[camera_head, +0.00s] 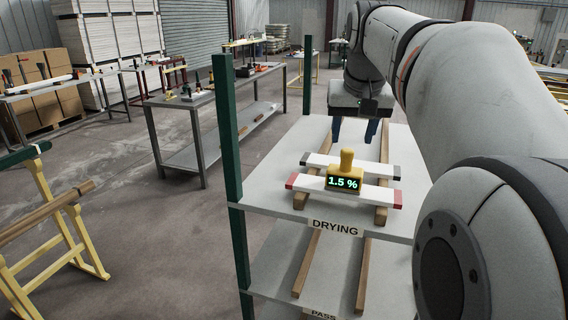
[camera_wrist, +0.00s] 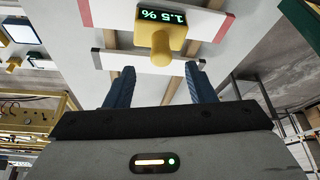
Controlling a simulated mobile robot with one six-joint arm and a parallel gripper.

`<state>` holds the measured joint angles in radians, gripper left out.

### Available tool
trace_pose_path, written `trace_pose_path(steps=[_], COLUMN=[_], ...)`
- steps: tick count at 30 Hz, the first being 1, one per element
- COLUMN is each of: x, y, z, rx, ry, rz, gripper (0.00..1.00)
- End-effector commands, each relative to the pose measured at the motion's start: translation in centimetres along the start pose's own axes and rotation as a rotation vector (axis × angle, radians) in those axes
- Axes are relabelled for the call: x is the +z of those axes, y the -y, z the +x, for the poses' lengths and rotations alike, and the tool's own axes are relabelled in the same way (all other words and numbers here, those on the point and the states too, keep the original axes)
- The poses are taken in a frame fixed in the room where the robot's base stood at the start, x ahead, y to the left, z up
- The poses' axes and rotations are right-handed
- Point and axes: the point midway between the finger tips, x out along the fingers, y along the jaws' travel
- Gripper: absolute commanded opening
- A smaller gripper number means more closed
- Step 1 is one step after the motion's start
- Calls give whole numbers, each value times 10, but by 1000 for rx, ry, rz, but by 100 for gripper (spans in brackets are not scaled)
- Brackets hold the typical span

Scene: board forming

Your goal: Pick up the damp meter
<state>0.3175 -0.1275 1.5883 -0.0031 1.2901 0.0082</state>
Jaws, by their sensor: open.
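The damp meter (camera_head: 346,174) is yellow with a rounded knob handle on top and a dark display reading 1.5 % in green. It sits on a white board with red ends (camera_head: 301,184) on the rack's top shelf, marked DRYING. A second white board with dark ends (camera_head: 320,160) lies just behind it. My gripper (camera_head: 356,131) is open and empty, behind the meter over the far part of the shelf. In the wrist view the meter (camera_wrist: 161,40) is beyond my two blue fingers (camera_wrist: 155,88), its knob toward the gap between them and apart from them.
Wooden strips (camera_head: 381,213) lie on the white shelf (camera_head: 275,185) under the boards. Green posts (camera_head: 227,130) stand at the rack's left side. A lower shelf (camera_head: 335,265) is below. A grey workbench (camera_head: 176,103) and yellow sawhorse (camera_head: 62,222) stand to the left, with open floor between.

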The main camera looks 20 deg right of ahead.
Motion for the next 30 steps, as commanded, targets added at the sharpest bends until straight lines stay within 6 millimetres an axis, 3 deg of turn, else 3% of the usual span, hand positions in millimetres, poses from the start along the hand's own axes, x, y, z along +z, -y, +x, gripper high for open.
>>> trace_pose_path(steps=[18, 26, 30], x=[-1, -1, -1], y=[1, 0, 0], z=[71, 75, 75], rx=[2, 2, 2], ry=[0, -3, -2], rz=[4, 4, 4], gripper=[50, 50, 39])
